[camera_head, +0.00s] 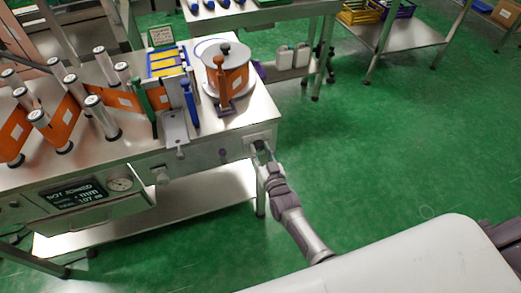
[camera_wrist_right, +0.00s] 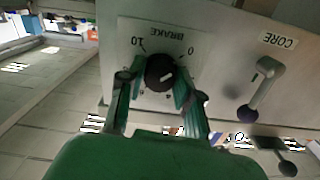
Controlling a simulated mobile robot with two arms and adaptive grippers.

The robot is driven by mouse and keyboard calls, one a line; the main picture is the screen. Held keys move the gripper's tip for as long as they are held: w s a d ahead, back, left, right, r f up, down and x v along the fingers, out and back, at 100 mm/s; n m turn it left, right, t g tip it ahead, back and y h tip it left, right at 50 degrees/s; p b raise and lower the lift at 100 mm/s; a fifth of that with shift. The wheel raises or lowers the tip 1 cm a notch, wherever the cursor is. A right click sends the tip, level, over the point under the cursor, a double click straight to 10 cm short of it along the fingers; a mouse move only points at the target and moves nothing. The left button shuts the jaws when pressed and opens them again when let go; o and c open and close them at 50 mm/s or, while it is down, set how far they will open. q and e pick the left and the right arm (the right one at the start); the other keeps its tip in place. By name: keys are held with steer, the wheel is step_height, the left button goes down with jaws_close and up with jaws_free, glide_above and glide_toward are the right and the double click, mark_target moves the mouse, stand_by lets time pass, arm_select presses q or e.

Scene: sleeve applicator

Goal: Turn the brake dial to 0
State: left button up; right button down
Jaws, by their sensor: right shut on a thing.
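The brake dial (camera_wrist_right: 160,72) is a round black knob on a light panel (camera_wrist_right: 120,60) on the machine. In the right wrist view the panel looks upside down, with BRAKE printed above the knob, 10 at its upper left and 0 at its upper right. A small pale mark shows on the knob's face, but I cannot tell exactly where it points. My right gripper (camera_wrist_right: 158,90) is shut on the dial, one finger on each side. In the head view my right gripper (camera_head: 263,150) is at the machine's front right corner and hides the dial. My left gripper is not in view.
The machine table (camera_head: 215,135) carries rollers and an orange reel (camera_head: 232,77). Green floor (camera_head: 370,140) is clear to the right.

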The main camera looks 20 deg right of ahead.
steer(key=shift+f, duration=0.15)
stand_by(0.3)
steer(key=c, duration=0.8)
jaws_free()
steer(key=shift+o, duration=0.2)
steer(key=s, duration=1.2)
steer(key=shift+d, duration=0.2)
steer(key=s+f+n+g+y, duration=0.1)
steer(key=s+f+g, duration=0.4)
steer(key=f, duration=0.6)
steer(key=s+f+n+g, duration=0.1)
steer(key=s+f+g, duration=0.2)
steer(key=s+f, duration=0.7)
steer(key=s+d+f+g, duration=0.2)
steer(key=s+f, duration=0.3)
steer(key=s, duration=0.3)
steer(key=s+d+f+n+g+h, duration=0.1)
steer(key=s+f+g, duration=0.3)
steer(key=s, duration=0.4)
steer(key=s+d+f+g, duration=0.3)
steer(key=s+f, duration=0.3)
steer(key=s, duration=0.2)
steer(key=shift+f+h, duration=0.2)
steer(key=shift+h, duration=0.1)
